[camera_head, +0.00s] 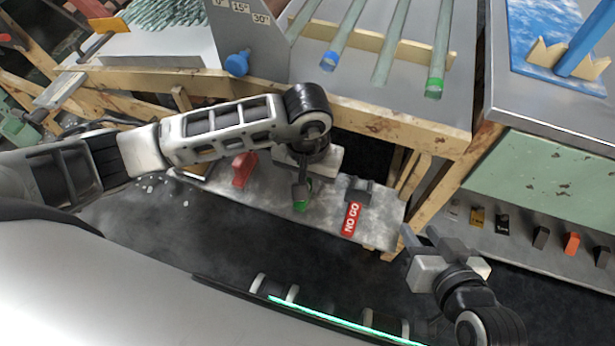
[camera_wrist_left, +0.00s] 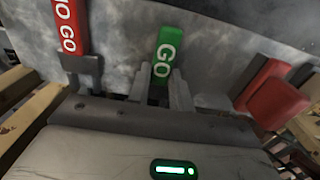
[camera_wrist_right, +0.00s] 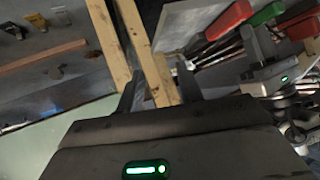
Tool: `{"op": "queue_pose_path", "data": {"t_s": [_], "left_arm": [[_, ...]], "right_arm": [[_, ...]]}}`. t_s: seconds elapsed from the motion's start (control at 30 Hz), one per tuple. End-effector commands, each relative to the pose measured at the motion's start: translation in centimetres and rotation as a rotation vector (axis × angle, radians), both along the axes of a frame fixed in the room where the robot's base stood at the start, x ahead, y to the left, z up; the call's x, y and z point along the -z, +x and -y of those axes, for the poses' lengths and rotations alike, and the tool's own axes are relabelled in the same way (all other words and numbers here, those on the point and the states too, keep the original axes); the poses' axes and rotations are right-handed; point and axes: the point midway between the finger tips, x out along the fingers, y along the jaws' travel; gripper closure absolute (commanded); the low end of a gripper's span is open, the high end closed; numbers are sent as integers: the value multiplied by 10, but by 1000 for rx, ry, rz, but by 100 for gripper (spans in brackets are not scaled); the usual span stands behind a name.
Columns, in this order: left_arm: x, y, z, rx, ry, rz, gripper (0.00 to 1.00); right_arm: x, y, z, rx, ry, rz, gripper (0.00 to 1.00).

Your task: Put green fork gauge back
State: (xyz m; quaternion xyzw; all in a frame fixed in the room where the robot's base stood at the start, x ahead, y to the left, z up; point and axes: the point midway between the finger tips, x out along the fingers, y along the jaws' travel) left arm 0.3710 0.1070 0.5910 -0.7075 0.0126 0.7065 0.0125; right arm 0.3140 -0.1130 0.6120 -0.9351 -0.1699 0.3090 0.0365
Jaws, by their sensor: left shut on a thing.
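The green fork gauge, marked GO, shows its handle in the left wrist view (camera_wrist_left: 167,54) and a small part in the head view (camera_head: 301,206). My left gripper (camera_head: 302,187) points down over the grey low shelf (camera_head: 270,205) and is shut on the gauge; its fingers (camera_wrist_left: 158,88) hide the fork end. I cannot tell whether the gauge touches the shelf. The red NO GO gauge (camera_head: 352,217) lies in a dark holder to its right. My right gripper (camera_head: 432,238) is open and empty, right of the shelf's end.
A red-handled thing (camera_head: 243,170) lies on the shelf left of my left gripper. Above is the workbench (camera_head: 400,108) with glass tubes (camera_head: 397,45) on wooden rests. A lower right shelf (camera_head: 520,235) bears several small blocks. Wooden legs stand beside the low shelf.

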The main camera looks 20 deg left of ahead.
Motion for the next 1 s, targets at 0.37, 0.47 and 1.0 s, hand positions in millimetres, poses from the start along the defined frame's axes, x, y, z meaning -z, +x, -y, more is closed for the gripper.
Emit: {"op": "queue_pose_path", "data": {"t_s": [0.37,0.47,1.0], "left_arm": [[0,0,0,-1,1,0,57],[-1,0,0,-1,0,0,57],[-91,1,0,0,1,5,57]], "right_arm": [[1,-1,-1,-2,0,-4,64],[1,-1,-1,-2,0,-5,64],[-24,-4,4,15,-1,37,64]]}}
